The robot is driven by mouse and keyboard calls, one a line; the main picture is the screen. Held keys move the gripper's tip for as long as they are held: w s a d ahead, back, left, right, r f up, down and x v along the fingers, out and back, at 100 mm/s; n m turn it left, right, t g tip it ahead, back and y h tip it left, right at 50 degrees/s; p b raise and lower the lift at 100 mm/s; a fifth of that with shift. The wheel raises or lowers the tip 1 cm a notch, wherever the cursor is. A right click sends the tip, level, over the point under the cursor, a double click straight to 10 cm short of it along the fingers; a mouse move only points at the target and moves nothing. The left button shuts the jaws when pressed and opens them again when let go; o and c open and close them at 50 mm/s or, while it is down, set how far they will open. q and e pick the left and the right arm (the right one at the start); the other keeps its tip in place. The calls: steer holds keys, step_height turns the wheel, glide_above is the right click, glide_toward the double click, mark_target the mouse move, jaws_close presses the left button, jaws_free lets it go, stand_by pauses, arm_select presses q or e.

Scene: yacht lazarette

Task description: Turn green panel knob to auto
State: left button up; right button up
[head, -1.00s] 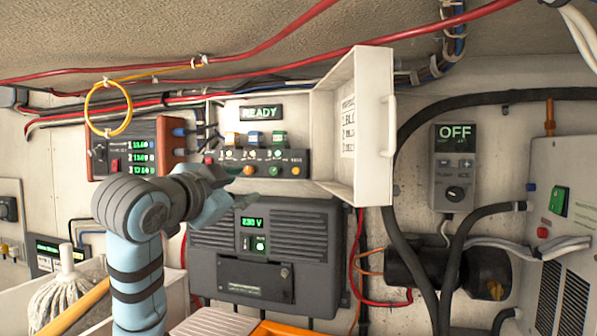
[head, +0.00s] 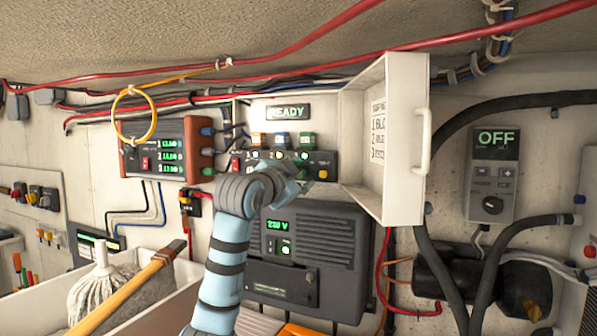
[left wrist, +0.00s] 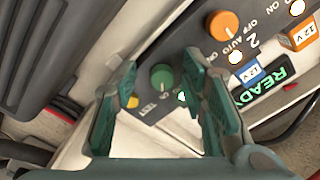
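The green knob (left wrist: 161,76) sits on the dark switch panel (left wrist: 190,50) and shows in the left wrist view between my two fingertips. My left gripper (left wrist: 160,72) is open, with one finger on each side of the knob and a gap visible to both. In the head view my left gripper (head: 296,166) is at the panel (head: 324,160) and hides its knobs. The green knob's pointer direction cannot be made out. My right gripper is not in view.
An open white cover (head: 404,140) stands out to the right of the panel. A READY display (head: 289,112) is above, a grey 230 V unit (head: 340,235) below. A yellow button (left wrist: 132,101) is close to one finger.

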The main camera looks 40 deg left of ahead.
arm_select(q)
steer(key=shift+s+r, duration=0.15)
steer(key=shift+s, duration=0.3)
steer(key=shift+w, duration=0.15)
jaws_close()
steer(key=shift+n, duration=0.3)
steer(key=n, duration=0.3)
steer(key=shift+n, duration=0.3)
steer(key=shift+d+n+b, duration=0.1)
steer(key=shift+n+b, duration=0.55)
steer(key=shift+n, duration=1.55)
jaws_free()
steer(key=shift+w, duration=0.1)
